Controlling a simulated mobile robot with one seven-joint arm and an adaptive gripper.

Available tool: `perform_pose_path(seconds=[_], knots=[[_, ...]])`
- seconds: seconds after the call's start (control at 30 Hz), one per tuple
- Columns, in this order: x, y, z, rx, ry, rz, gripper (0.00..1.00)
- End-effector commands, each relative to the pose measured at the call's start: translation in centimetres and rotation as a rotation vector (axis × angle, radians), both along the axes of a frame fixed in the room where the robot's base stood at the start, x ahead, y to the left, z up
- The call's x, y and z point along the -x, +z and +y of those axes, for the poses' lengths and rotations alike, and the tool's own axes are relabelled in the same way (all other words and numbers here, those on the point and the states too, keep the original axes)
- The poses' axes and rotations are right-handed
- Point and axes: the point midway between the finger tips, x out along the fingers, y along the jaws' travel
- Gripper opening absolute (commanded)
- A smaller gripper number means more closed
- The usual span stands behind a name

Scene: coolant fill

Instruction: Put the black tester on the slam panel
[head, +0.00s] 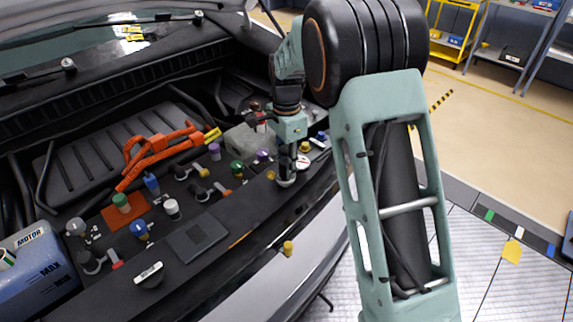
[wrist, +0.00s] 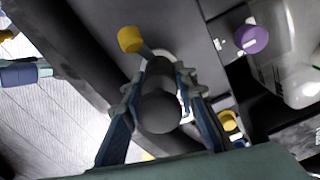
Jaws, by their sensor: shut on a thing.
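My gripper (head: 287,172) points down over the right part of the black slam panel (head: 245,210) at the front of the engine bay. In the wrist view my gripper (wrist: 160,105) is shut on a dark, round-topped cylinder, which looks like the black tester (wrist: 160,113). A pale ring shows around the tester's far end in the wrist view, and a pale ring also shows below the fingers in the head view. I cannot tell whether the tester touches the panel. The fingers hide most of it in the head view.
A flat dark square pad (head: 200,238) and a black-and-white item (head: 148,275) lie on the slam panel to the left. Several coloured caps stand behind. A yellow cap (wrist: 130,39) and a purple cap (wrist: 251,39) flank the tester. Orange cables (head: 155,155) lie further back.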

Motion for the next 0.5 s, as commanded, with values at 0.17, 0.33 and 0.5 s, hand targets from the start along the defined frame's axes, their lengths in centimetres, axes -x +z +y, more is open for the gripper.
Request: perform_pose_path(seconds=[0.17, 0.33, 0.5], knots=[[-0.06, -0.01, -0.01, 0.000, -0.001, -0.002, 0.11], [-0.01, -0.17, -0.03, 0.001, -0.001, -0.001, 0.38], [-0.01, -0.17, -0.03, 0.001, -0.001, -0.001, 0.44]])
